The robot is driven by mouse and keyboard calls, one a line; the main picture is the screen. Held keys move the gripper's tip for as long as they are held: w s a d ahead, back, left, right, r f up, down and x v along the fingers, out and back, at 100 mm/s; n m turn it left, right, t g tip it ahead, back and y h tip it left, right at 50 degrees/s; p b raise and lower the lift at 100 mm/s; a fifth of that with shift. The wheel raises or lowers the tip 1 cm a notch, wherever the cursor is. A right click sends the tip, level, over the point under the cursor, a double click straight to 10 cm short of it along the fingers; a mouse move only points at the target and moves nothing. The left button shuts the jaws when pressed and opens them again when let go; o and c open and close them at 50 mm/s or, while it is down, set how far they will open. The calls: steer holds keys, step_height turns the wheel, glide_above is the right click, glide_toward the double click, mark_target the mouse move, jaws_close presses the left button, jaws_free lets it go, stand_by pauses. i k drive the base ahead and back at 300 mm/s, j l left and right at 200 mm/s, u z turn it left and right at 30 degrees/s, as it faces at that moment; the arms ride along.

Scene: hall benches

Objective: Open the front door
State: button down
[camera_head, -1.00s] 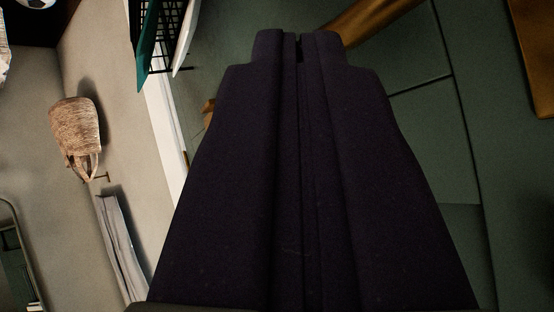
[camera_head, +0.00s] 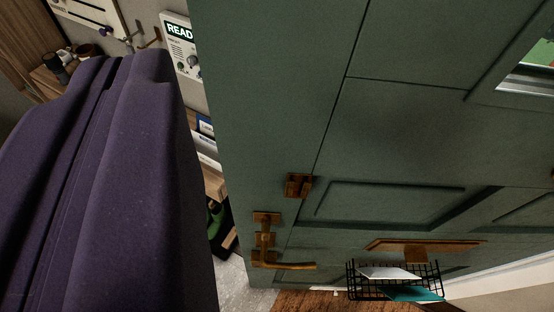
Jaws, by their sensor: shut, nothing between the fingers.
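The green panelled front door (camera_head: 400,110) fills the middle and right of the view, tilted in the picture. Its brass lever handle (camera_head: 270,245) is near the door's lower left edge, with a brass lock plate (camera_head: 298,185) above it. The handle-side edge stands free; room items show directly past it and no frame is seen there, so the door looks swung open. My dark purple gripper (camera_head: 125,62) is at the left, fingers shut and empty. In the picture it is left of the door edge and apart from the handle.
A black wire basket (camera_head: 395,280) holding papers hangs below a brass mail plate (camera_head: 425,246) on the door. Past the door edge are a poster reading "READ" (camera_head: 184,48), wall hooks (camera_head: 148,38) and a wooden shelf (camera_head: 45,80). Pale floor (camera_head: 233,285) shows at the bottom.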

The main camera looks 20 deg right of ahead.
mark_target(352, 126)
steer(key=i+j+z, duration=0.15)
steer(key=j, duration=0.15)
steer(key=i+j+z, duration=0.3)
steer(key=j, duration=0.3)
steer(key=i+j+z, duration=0.15)
steer(key=j, duration=0.15)
steer(key=i+j+z, duration=0.25)
steer(key=i, duration=0.3)
steer(key=j, duration=0.1)
